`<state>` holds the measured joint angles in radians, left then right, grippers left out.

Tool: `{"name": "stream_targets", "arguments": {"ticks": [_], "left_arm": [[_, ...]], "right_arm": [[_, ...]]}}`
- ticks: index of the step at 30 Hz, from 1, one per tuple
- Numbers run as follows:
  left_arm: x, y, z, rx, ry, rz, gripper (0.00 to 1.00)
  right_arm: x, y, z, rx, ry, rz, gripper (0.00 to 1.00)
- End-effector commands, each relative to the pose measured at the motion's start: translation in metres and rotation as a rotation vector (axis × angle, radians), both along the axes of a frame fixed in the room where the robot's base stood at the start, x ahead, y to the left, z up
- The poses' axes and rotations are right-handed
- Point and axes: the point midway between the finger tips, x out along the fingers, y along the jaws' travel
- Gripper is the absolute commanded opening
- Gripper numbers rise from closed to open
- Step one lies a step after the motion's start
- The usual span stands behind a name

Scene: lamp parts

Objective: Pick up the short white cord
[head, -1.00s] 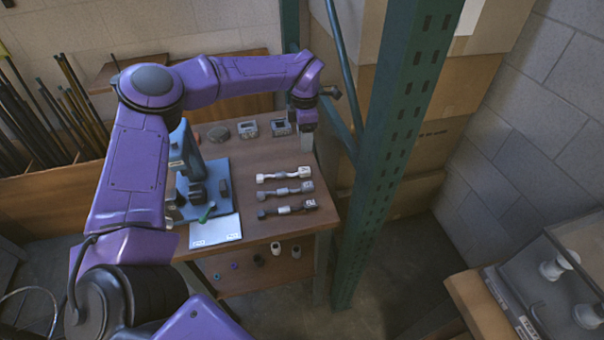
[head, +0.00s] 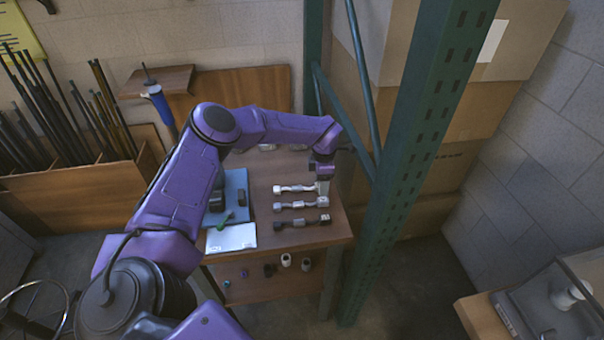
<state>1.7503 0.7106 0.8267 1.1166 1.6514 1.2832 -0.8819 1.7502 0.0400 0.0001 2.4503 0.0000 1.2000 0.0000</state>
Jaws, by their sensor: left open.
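The short white cord (head: 296,188) lies on the wooden table, the farthest of three cords in a column. My left gripper (head: 323,190) points down at the cord's right end. It is open and covers part of that end; I cannot tell whether the fingers touch the cord. A grey cord (head: 300,205) and a black cord (head: 301,221) lie nearer the table's front edge. My right gripper is not in view.
A blue mat (head: 236,183) with dark tools and a white sheet (head: 231,238) lie left of the cords. A green rack post (head: 413,150) stands close on the right of the table (head: 270,238). Small parts sit on the lower shelf.

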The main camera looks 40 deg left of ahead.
Motion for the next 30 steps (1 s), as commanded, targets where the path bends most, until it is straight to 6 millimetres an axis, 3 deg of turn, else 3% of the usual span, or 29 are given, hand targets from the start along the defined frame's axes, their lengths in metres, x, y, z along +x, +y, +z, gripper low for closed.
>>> {"name": "stream_targets", "arguments": {"ticks": [3, 8, 9, 20, 25, 30], "left_arm": [[0.0, 0.0, 0.0, 0.0, 0.0, 0.0, 0.56], [0.0, 0.0, 0.0, 0.0, 0.0, 0.0, 0.04], [0.0, 0.0, 0.0, 0.0, 0.0, 0.001, 0.0], [0.0, 0.001, 0.007, 0.0, -0.001, 0.001, 0.0], [-0.002, 0.0, 0.034, -0.003, -0.004, 0.001, 0.0], [-0.039, -0.016, 0.079, -0.004, -0.009, -0.001, 0.0]], "right_arm": [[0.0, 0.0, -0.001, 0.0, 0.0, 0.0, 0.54], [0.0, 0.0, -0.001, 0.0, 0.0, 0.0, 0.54], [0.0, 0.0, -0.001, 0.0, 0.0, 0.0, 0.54], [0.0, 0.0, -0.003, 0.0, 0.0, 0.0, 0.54], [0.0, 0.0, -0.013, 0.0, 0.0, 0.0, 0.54], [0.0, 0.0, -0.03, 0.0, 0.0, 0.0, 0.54]]}}
